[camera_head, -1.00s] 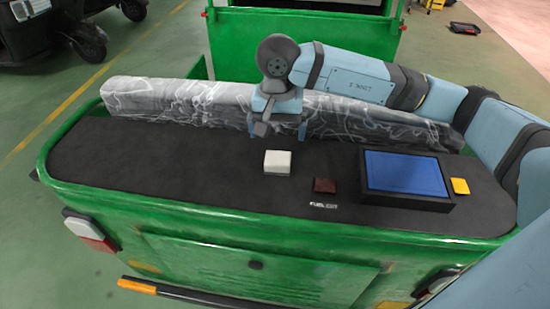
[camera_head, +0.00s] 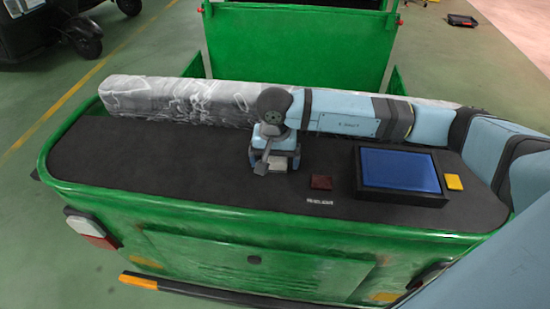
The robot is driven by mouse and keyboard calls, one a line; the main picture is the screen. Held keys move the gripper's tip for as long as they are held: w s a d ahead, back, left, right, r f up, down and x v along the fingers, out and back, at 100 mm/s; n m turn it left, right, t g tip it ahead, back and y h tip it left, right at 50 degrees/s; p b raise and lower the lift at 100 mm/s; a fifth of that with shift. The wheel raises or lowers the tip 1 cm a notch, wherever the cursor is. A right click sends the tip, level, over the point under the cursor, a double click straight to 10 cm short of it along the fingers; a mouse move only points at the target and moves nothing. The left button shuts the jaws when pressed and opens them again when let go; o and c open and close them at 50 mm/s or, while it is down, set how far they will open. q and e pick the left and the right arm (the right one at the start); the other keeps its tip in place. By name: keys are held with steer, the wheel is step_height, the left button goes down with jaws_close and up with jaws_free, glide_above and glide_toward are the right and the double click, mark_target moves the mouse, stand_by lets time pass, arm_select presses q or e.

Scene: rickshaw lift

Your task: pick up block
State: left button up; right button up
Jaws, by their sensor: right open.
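A small white block (camera_head: 277,163) lies on the black top (camera_head: 150,165) of the green vehicle, left of the dark red block. My right gripper (camera_head: 275,162) points down right over the white block, its fingers open on either side of it. The gripper hides part of the block, and I cannot tell whether the fingers touch it. My left gripper is not in view.
A long grey wrapped seat-like bar (camera_head: 180,100) runs along the back of the top, behind the gripper. The left part of the black top is clear.

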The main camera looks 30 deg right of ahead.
steer(key=c, duration=1)
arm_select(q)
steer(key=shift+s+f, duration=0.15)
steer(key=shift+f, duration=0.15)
arm_select(e)
steer(key=shift+r, duration=0.1)
steer(key=shift+r, duration=0.5)
arm_select(q)
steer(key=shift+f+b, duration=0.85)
steer(key=shift+b, duration=0.25)
arm_select(e)
step_height(320, 180, up, 19)
steer(key=shift+f, duration=0.1)
